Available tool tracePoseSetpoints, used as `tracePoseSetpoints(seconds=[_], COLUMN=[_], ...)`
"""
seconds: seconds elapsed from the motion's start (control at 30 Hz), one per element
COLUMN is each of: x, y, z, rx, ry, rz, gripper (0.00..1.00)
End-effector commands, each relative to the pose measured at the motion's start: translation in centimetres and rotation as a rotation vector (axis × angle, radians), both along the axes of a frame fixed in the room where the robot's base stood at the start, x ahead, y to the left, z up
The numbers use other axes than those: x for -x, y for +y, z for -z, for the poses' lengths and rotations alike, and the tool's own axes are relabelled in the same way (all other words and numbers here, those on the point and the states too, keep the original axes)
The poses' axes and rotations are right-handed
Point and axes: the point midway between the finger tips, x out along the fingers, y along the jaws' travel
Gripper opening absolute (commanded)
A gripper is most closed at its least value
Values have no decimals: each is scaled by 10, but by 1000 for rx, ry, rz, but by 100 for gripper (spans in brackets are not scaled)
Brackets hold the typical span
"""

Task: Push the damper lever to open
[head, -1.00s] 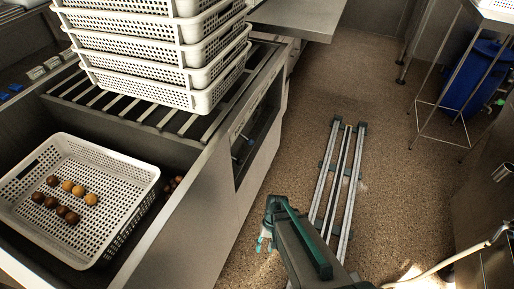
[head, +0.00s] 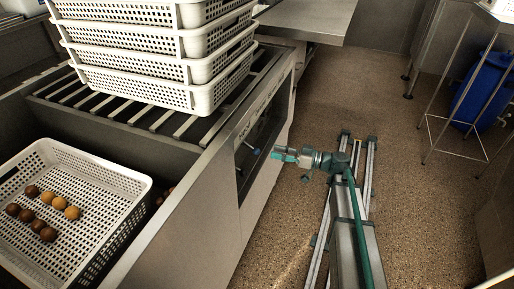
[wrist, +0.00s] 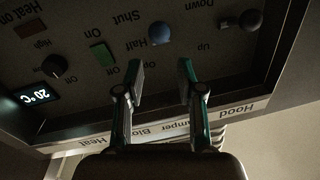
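The damper lever shows in the wrist view as a blue round knob (wrist: 160,33) on a dark control panel (wrist: 205,50). The fingers look clear of the knob. In the head view my gripper (head: 280,154) is just right of the panel recess in the counter's side. The knob is too small there to judge its setting.
In the wrist view, a black knob (wrist: 250,20) marked Up and Down is at right; a green switch (wrist: 102,54), a black dial (wrist: 54,66) and a 20 °C display (wrist: 38,96) are at left. White baskets (head: 160,60) are stacked on the counter.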

Motion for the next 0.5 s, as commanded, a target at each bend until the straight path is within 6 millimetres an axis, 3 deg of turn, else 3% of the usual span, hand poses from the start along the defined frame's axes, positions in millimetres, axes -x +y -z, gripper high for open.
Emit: tracePoseSetpoints(seconds=[0.23, 0.5], x=[-5, -16], y=[19, 64], z=[2, 2], rx=[8, 9], ry=[-23, -20], rz=[-2, -3], gripper=[37, 37])
